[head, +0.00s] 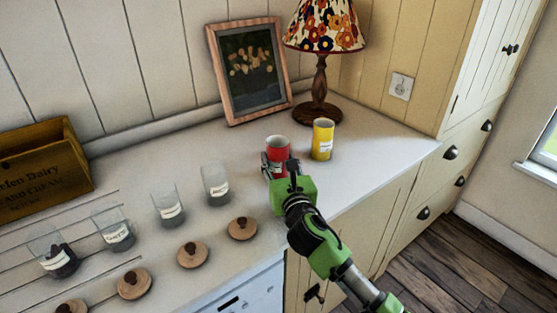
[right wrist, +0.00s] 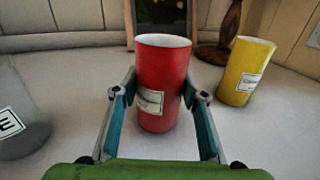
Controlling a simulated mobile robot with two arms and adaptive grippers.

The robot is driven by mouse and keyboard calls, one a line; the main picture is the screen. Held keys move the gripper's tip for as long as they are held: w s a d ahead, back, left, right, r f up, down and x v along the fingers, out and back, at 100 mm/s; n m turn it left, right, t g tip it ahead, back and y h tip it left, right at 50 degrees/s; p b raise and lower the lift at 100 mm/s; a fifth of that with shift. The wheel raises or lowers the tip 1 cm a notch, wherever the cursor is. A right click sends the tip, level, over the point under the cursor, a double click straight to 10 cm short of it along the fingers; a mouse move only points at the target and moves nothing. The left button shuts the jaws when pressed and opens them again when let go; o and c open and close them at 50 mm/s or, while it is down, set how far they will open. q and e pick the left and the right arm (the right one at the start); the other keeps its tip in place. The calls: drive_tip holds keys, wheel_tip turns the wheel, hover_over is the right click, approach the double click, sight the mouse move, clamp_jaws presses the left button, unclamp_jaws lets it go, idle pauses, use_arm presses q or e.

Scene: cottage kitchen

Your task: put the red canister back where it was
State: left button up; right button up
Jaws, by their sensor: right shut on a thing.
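The red canister (head: 277,148) stands upright on the white counter, left of the yellow canister (head: 322,140). It is open at the top and has a pale label. My right gripper (head: 277,168) reaches it from the front. In the right wrist view the red canister (right wrist: 161,85) is between the two fingers of my right gripper (right wrist: 158,100), which is shut on it. The canister's base seems to be at the counter, but I cannot tell if it touches. The yellow canister (right wrist: 246,72) stands apart to the right in that view. My left gripper is not in view.
Several glass jars, such as this one (head: 215,184), stand in a row on the left, with wooden lids (head: 242,229) in front. A picture frame (head: 250,70) and lamp (head: 318,85) stand behind. A wooden crate (head: 42,172) is far left. Counter (head: 385,152) right of the yellow canister is clear.

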drive_tip(key=shift+r, duration=0.1)
drive_tip(key=o, duration=1.3)
drive_tip(key=shift+c, duration=0.2)
drive_tip(key=v, duration=1.2)
